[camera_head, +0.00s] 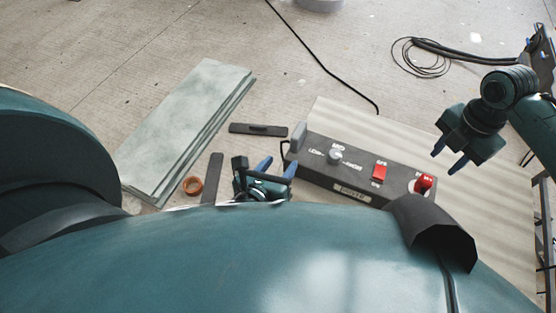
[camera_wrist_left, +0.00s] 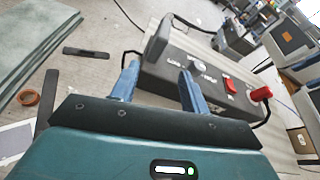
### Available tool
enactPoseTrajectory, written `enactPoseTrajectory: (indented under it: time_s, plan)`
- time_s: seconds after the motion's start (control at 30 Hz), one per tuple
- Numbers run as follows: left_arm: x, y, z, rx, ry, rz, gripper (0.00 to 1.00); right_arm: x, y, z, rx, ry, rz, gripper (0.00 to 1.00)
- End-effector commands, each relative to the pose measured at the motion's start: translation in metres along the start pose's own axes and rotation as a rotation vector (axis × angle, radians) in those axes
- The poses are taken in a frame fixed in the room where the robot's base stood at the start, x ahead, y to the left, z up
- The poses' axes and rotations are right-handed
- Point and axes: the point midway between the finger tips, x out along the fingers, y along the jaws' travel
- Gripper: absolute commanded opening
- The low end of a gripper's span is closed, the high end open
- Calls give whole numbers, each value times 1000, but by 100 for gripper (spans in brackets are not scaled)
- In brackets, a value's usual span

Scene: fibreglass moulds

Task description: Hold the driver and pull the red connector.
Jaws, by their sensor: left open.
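The driver is a dark box (camera_head: 350,178) with a white-lettered panel, a round knob (camera_head: 335,156), a red switch (camera_head: 379,172) and a grey upright piece at its left end. The red connector (camera_head: 424,183) sticks up at its right end; it also shows in the left wrist view (camera_wrist_left: 261,94). My left gripper (camera_head: 277,166) is open and empty, just left of the driver's left end. In the left wrist view its blue fingers (camera_wrist_left: 160,70) point at that end, apart. My right gripper (camera_head: 448,157) is open and empty, above and right of the connector.
The driver rests on a pale ribbed board (camera_head: 355,128). Greenish slabs (camera_head: 192,125) lie at left, with dark flat bars (camera_head: 258,129) and an orange-brown ring (camera_head: 193,186) nearby. A black cable (camera_head: 318,57) crosses the floor. Coiled cable (camera_head: 420,60) lies at the back right.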

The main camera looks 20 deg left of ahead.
Motion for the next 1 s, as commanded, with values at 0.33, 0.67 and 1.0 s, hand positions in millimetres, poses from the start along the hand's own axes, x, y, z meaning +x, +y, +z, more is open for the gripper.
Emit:
enactPoseTrajectory:
  time_s: [0.33, 0.67, 1.0]
  plan:
    - [16, 0, 13, 221, -60, 9, 45, 0, 0, 0, 0, 0, 0, 36]
    - [79, 0, 17, 216, -59, 9, 45, 0, 0, 0, 0, 0, 0, 36]
    - [126, 0, 19, 214, -57, 9, 45, 0, 0, 0, 0, 0, 0, 36]
